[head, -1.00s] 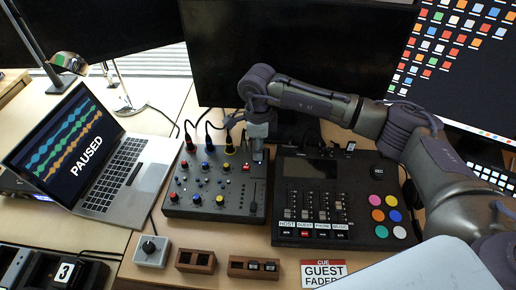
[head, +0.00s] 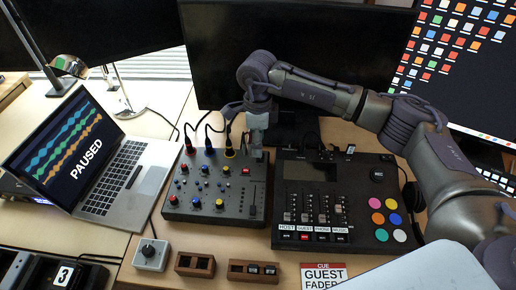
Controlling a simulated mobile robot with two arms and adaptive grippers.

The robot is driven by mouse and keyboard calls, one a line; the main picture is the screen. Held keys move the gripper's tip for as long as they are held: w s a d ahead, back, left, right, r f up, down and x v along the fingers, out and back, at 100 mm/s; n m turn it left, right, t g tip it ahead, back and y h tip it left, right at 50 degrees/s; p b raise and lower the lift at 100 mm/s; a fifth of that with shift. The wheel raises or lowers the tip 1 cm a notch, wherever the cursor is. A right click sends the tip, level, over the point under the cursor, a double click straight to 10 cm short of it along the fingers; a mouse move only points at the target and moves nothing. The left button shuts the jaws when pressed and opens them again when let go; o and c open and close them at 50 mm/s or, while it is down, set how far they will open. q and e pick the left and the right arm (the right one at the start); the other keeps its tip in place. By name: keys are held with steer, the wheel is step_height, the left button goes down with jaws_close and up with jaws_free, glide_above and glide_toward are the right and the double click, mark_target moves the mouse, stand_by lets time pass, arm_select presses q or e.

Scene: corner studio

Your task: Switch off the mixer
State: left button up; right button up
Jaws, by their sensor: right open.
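The mixer (head: 217,212) is a grey console with red, blue, white and yellow knobs, a fader at its right side and cables plugged in along its back. A small red switch (head: 246,171) sits near its upper right; I cannot tell its on or off position. My right gripper (head: 257,151) points down over the mixer's back right corner, just behind and to the right of the red switch. It is open, with nothing seen between its fingers, and appears apart from the switch. My left gripper is not in view.
A second console (head: 312,170) with faders and coloured pads stands close on the right. A laptop (head: 140,180) reading PAUSED is on the left. A large dark monitor (head: 300,60) stands behind.

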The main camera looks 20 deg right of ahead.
step_height(320, 180, up, 8)
stand_by(0.7)
